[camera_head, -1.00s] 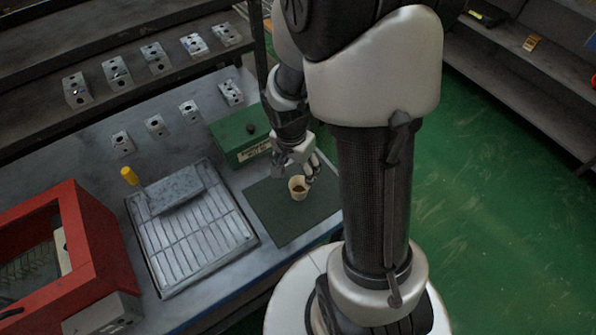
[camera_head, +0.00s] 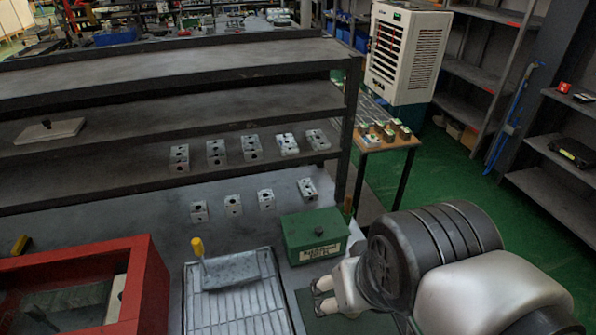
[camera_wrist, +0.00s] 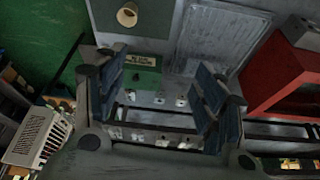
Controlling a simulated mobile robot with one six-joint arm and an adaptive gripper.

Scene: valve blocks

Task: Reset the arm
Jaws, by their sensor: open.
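My gripper (camera_head: 323,293) is low in the head view, in front of the green box (camera_head: 314,235), partly hidden by my own arm. In the wrist view my gripper (camera_wrist: 152,75) has its two fingers spread wide with nothing between them. A small cream cup (camera_wrist: 127,14) stands at the top edge of the wrist view, beyond the fingertips and apart from them. I do not see the cup in the head view.
A red frame (camera_head: 150,290) stands left of a slotted metal tray (camera_head: 235,312). Several metal valve blocks (camera_head: 265,199) sit on the bench and the shelf behind. A white cooler (camera_head: 408,52) and a small table (camera_head: 385,142) stand beyond, with green floor on the right.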

